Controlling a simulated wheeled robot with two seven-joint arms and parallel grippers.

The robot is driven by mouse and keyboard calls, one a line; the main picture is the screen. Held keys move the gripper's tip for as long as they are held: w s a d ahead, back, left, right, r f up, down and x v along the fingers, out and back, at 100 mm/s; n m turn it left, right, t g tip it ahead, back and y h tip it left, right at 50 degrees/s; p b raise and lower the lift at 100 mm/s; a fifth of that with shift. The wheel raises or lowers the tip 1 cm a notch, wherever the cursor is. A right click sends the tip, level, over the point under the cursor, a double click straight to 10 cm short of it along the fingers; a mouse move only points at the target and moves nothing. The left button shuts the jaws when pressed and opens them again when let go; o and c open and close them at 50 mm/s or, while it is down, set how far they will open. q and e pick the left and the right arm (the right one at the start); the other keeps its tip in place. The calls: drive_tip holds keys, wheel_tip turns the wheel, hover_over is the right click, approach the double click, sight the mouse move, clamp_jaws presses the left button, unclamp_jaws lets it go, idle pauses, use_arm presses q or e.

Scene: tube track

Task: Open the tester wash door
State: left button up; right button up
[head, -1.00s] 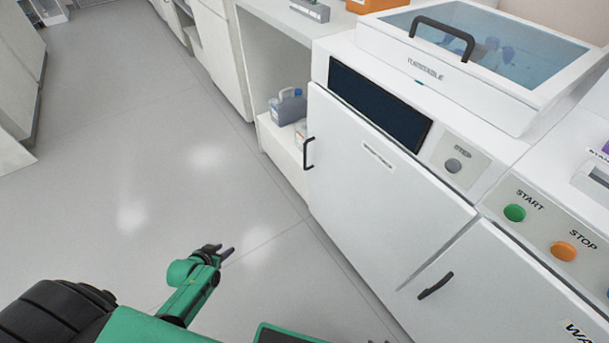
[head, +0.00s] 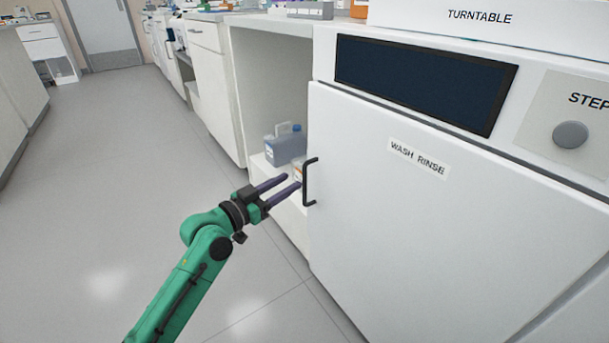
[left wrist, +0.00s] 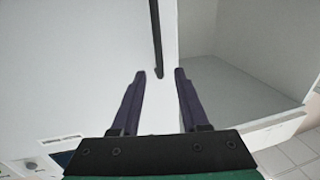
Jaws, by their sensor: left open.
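The white wash door (head: 390,240) carries a "WASH RINSE" label and looks shut in the head view. Its black bar handle (head: 307,183) stands upright at the door's left edge. My left gripper (head: 293,182) is open and empty, with its two purple fingers pointing at the handle from the left. In the left wrist view the dark handle (left wrist: 155,38) runs down from the top edge, and its end lies in the gap between the open fingertips (left wrist: 159,74). The fingers do not grip it. The door (left wrist: 70,60) fills the left of that view. My right gripper is not in view.
An open cabinet bay left of the door holds a grey-blue jug (head: 285,144) on a white shelf. A dark display (head: 420,80) and a round STEP button (head: 570,134) sit above the door. The grey floor (head: 110,180) to the left is clear.

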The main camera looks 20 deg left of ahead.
use_arm(q)
drive_tip(key=b+x, duration=0.1)
drive_tip(key=x, duration=0.5)
drive_tip(key=shift+w+d, duration=0.25)
drive_tip(key=shift+w, duration=0.1)
clamp_jaws()
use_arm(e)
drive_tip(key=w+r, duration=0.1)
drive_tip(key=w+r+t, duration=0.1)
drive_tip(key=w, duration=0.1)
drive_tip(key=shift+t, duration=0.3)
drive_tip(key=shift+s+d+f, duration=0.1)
